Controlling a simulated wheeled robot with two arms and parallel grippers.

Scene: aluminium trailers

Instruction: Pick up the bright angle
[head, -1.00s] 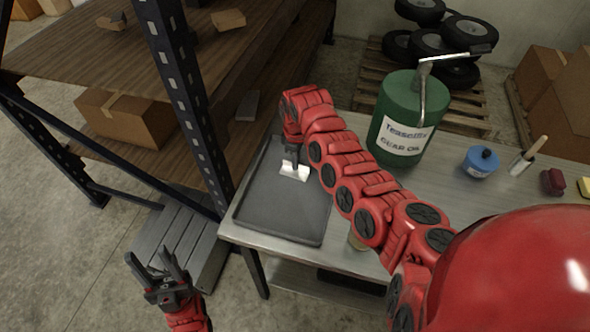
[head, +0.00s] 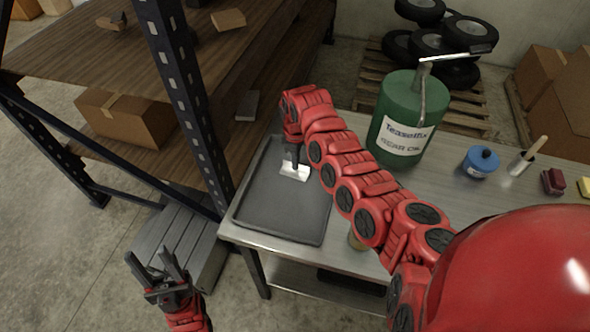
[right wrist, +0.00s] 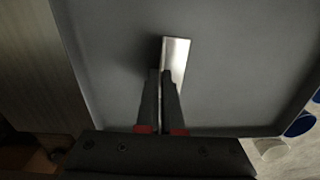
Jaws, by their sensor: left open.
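The bright angle (head: 294,172) is a small shiny metal piece on the dark grey tray (head: 280,219), near its far end. The right wrist view shows it as a pale strip (right wrist: 176,58) at my fingertips. My right gripper (head: 292,162) points down at the angle. Its fingers (right wrist: 163,75) are close together and appear shut on the angle's thin upright side; the contact is partly hidden by the fingers. Whether the angle is clear of the tray cannot be told. My left gripper (head: 158,265) is open and empty, left of the bench, above the floor.
A green gear oil can (head: 405,118) stands on the bench (head: 460,205), right of my right arm. A blue tin (head: 480,163), a brush (head: 527,156) and a dark red item (head: 553,181) are farther right. A shelf rack (head: 180,100) stands close to the tray's left.

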